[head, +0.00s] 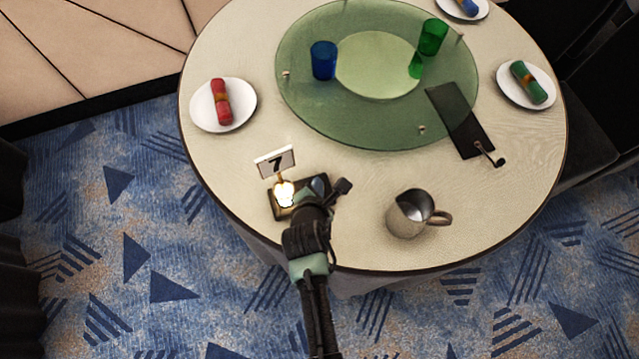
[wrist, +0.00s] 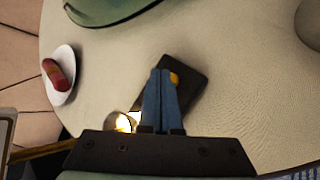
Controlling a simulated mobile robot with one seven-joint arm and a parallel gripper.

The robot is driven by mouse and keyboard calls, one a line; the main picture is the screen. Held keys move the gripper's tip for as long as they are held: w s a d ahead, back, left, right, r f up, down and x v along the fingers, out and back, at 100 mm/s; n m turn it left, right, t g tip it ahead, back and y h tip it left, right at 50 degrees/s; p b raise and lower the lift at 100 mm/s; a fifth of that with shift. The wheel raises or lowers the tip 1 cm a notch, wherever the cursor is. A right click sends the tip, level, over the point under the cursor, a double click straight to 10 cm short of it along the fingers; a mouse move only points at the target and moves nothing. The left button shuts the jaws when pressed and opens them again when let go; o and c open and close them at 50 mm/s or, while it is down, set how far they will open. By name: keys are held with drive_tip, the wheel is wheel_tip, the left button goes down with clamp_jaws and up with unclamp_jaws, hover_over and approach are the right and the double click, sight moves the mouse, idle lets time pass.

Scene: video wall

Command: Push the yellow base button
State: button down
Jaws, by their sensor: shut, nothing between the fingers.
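A small dark box-like base (head: 284,212) sits near the front edge of the round table, with a glowing lamp (head: 284,193) at its left end. In the wrist view the dark base (wrist: 192,92) lies under my fingers, and the lit lamp (wrist: 124,122) is to their left. The yellow button (wrist: 174,79) shows on the base, right at the tips of my fingers and partly covered by them. My gripper (wrist: 163,72) is shut and empty, pointing at the base. I cannot tell whether the tips touch the button. In the head view my gripper (head: 308,203) hides the button.
A number 7 card (head: 275,162) stands behind the lamp. A metal mug (head: 408,214) is to the right of my gripper. A plate (head: 240,112) with a red napkin (head: 220,102) is at left.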

wheel_tip(320, 180, up, 6)
drive_tip(key=p, duration=0.6)
idle(0.4)
